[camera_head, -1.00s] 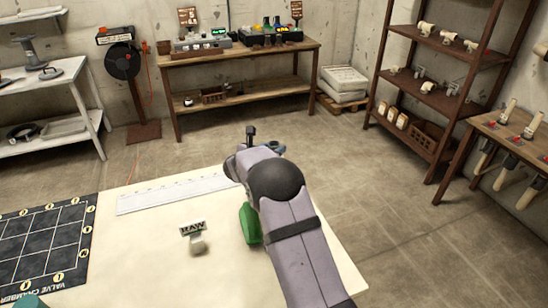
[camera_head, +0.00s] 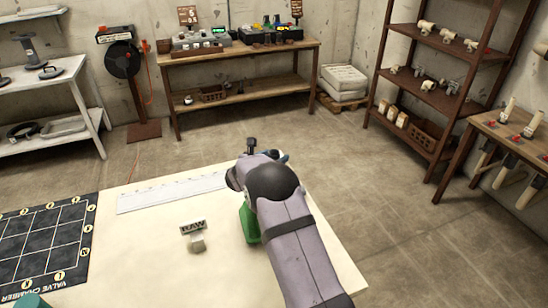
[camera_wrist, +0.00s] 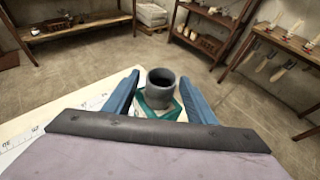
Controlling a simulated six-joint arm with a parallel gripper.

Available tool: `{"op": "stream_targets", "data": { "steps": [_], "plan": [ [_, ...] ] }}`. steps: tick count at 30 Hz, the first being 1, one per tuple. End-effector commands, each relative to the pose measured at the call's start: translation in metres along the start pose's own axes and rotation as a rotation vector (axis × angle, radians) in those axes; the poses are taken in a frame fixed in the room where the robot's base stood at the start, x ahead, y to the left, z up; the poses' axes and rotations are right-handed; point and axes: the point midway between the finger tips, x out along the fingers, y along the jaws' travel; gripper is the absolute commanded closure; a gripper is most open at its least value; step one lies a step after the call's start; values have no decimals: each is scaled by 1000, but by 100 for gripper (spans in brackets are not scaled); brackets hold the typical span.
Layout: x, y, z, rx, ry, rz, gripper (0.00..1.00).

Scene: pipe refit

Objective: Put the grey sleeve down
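A short grey sleeve (camera_wrist: 160,85), open at the top, stands upright in the wrist view, with a green holder (camera_wrist: 158,107) around or under its base. My gripper (camera_wrist: 160,77) has its two blue fingers on either side of the sleeve, with a visible gap on each side. The fingers look open. In the head view my arm hides the sleeve and most of the gripper. Part of the green holder (camera_head: 249,224) shows there beside my arm, on the right part of the pale table (camera_head: 150,235).
A ruler (camera_head: 172,192) lies near the table's far edge. A dark gridded mat (camera_head: 40,245) lies at the left. The tabletop between mat and RAW block is clear.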

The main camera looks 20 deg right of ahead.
Motion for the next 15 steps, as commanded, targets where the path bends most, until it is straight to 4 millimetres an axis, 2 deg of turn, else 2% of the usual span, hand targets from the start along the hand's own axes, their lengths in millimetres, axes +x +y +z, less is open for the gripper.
{"op": "stream_targets", "data": {
  "steps": [11,15],
  "plan": [
    [-1,0,2,0,0,0,49],
    [-9,1,2,-1,0,2,49]
  ]
}}
